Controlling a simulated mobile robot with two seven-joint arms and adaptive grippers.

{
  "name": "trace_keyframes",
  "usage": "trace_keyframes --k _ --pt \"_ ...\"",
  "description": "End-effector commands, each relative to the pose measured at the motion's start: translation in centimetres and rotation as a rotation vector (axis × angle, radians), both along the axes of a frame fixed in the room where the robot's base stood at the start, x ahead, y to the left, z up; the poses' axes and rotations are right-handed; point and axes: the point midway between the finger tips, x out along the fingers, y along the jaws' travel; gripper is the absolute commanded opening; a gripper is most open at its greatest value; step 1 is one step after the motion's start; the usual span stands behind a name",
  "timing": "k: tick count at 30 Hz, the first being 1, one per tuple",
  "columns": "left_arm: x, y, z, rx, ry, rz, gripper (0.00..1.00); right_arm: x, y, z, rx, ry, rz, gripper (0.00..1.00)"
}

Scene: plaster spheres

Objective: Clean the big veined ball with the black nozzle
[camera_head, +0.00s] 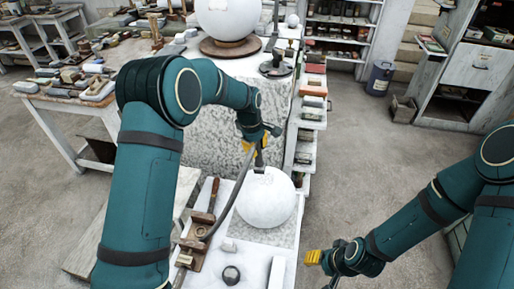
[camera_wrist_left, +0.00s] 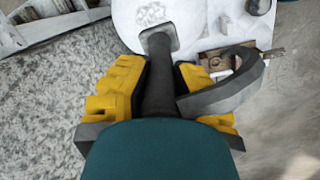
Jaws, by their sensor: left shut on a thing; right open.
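A large whitish ball (camera_head: 266,203) rests on a pale slab on the white bench, with a grey mottled patch on its top. My left gripper (camera_head: 257,148) is just above it, shut on the black nozzle (camera_wrist_left: 158,80). A dark hose runs from the nozzle down toward the lower left. In the left wrist view the nozzle's flat head is over or at the edge of the ball (camera_wrist_left: 128,28), close to the patch; I cannot tell whether it touches. My right gripper (camera_head: 316,257) is open, low and to the right of the bench, apart from the ball.
Another large white ball (camera_head: 228,16) stands on a round wooden base behind.

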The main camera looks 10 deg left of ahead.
Motion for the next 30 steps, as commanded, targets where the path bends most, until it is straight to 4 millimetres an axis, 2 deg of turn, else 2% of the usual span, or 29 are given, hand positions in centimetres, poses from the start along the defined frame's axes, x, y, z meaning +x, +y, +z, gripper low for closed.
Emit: trace_keyframes --k 5,15,30 --pt "0.1 -0.1 -0.9 0.000 0.000 0.000 0.00 0.0 0.0 -0.7 -0.001 0.000 0.001 0.47" --pt "0.4 -0.3 -3.9 0.000 0.001 0.001 0.00 0.1 0.1 -2.8 -0.005 0.001 -0.001 0.47" --pt "0.7 -0.7 -6.8 0.000 -0.001 0.000 0.00 0.1 0.2 -4.6 -0.006 0.001 -0.001 0.47"
